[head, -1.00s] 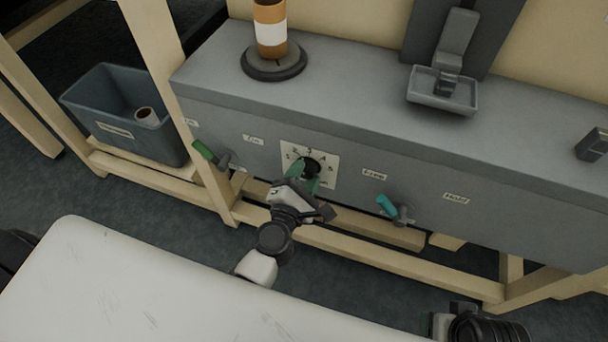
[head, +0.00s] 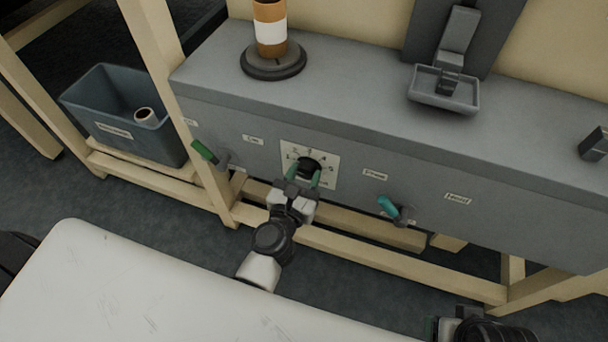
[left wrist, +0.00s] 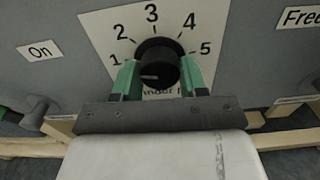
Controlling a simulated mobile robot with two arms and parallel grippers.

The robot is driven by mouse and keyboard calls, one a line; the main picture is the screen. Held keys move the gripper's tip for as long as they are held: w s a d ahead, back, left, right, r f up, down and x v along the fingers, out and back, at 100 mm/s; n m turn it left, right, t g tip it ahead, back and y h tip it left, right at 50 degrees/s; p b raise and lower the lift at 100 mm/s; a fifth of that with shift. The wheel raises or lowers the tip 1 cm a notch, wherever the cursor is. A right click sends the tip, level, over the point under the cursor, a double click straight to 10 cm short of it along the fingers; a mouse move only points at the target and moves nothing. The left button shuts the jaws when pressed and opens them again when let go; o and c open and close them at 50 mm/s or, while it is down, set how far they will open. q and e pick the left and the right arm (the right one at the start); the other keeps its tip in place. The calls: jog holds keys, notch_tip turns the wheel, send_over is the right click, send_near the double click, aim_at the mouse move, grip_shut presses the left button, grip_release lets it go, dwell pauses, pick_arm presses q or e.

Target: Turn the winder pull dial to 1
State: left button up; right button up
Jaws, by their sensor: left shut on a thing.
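The winder pull dial is a black round knob (head: 309,163) on a white plate numbered 1 to 5 (head: 327,160), on the grey machine's front. In the left wrist view the knob (left wrist: 157,61) has a white mark low on its left side, on the side of the 1. My left gripper (head: 305,178) is at the dial. Its green fingers (left wrist: 160,74) are shut on the knob, one on each side. My right gripper (head: 440,327) only partly shows at the bottom right edge, and its fingers are not clear.
A green-handled lever (head: 203,150) and a teal-handled lever (head: 387,206) stick out either side of the dial. An "On" label (left wrist: 39,50) is left of the plate. Wooden beams (head: 370,262) run below. A grey bin (head: 85,105) stands at the left.

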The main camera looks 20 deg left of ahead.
pick_arm(q)
jog(key=shift+f+n, duration=0.1)
jog(key=shift+n, duration=0.2)
dwell(0.4)
jog(key=o, duration=0.9)
pick_arm(e)
jog(key=shift+a, duration=0.1)
pick_arm(q)
jog(key=s+b, duration=0.1)
jog(key=s, duration=0.3)
jog(key=shift+s+f+b, duration=0.1)
jog(key=shift+f+b, duration=0.1)
jog(key=shift+b, duration=0.2)
jog(key=b, duration=0.3)
send_near(305, 176)
jog(key=s, duration=0.1)
jog(key=shift+s+r, duration=0.2)
jog(key=shift+s, duration=0.05)
pick_arm(e)
jog(key=w+a+r+t+y, duration=0.1)
jog(key=w+a+r+t, duration=0.1)
jog(key=w+t, duration=0.2)
jog(key=w+a+r+t+y, duration=0.1)
jog(key=w+a+t, duration=0.1)
jog(key=w+t, duration=0.3)
jog(key=shift+w+r, duration=0.4)
jog(key=shift+w, duration=0.55)
